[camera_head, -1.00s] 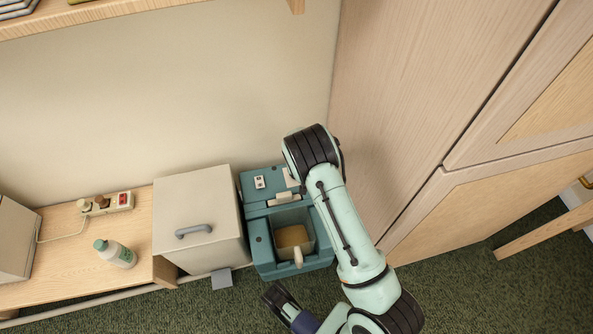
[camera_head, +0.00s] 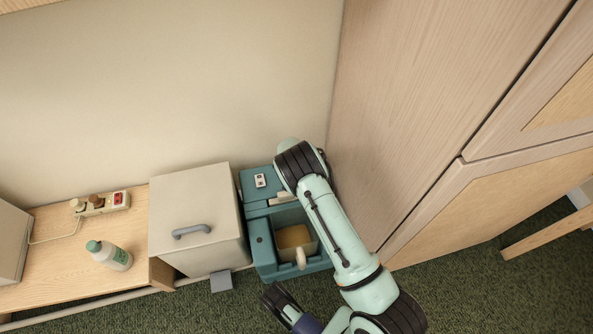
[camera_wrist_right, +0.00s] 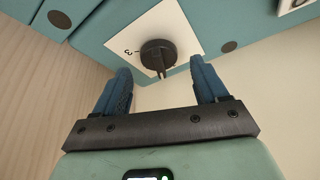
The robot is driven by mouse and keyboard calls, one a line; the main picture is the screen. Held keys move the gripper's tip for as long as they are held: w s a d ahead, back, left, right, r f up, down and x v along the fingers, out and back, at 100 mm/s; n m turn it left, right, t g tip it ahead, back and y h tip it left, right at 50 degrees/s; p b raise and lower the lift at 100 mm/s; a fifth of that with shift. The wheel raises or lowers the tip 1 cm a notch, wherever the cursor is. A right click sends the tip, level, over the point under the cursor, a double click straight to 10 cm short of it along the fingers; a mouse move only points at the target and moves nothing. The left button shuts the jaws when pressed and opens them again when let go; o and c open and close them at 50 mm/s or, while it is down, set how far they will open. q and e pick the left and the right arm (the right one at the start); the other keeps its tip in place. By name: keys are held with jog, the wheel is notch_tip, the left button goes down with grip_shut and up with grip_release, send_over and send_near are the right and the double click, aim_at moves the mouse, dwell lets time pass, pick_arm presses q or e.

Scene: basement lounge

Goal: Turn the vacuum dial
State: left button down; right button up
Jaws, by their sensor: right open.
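The vacuum is a teal machine (camera_head: 262,240) on the floor between a pale box and a tall wooden cabinet. Its black round dial (camera_wrist_right: 158,56) shows in the right wrist view on a white plate with a mark like "3". A narrow black pointer reaches from the dial toward my gripper. My right gripper (camera_wrist_right: 162,88) is open, its blue fingers apart, with the dial just beyond and between the tips; I see no contact. In the head view my right arm hides this gripper and the dial. A dark two-pronged part, seemingly my left gripper (camera_head: 277,298), is low in the picture; its opening is unclear.
The pale box with a grey handle (camera_head: 192,231) stands left of the vacuum. A bottle (camera_head: 108,254) and a power strip (camera_head: 101,204) are on a low wooden bench (camera_head: 55,274). The tall cabinet (camera_head: 410,110) closes off the right side. Green carpet (camera_head: 450,285) is open in front.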

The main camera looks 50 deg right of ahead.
pick_arm(q)
jog(key=shift+s+a+f, duration=0.1)
jog(key=shift+s+f, duration=0.25)
jog(key=shift+s, duration=0.25)
pick_arm(e)
jog(key=shift+x, duration=0.75)
jog(key=c, duration=1)
jog(key=shift+s+d+n+y, duration=0.15)
jog(key=shift+n+y, duration=0.15)
jog(key=shift+n, duration=0.6)
jog(key=shift+c, duration=0.2)
jog(key=shift+n+t, duration=0.4)
jog(key=shift+n, duration=0.5)
jog(key=shift+n+y, duration=0.4)
jog(key=shift+n, duration=0.2)
jog(key=o, duration=1)
jog(key=shift+o, duration=0.2)
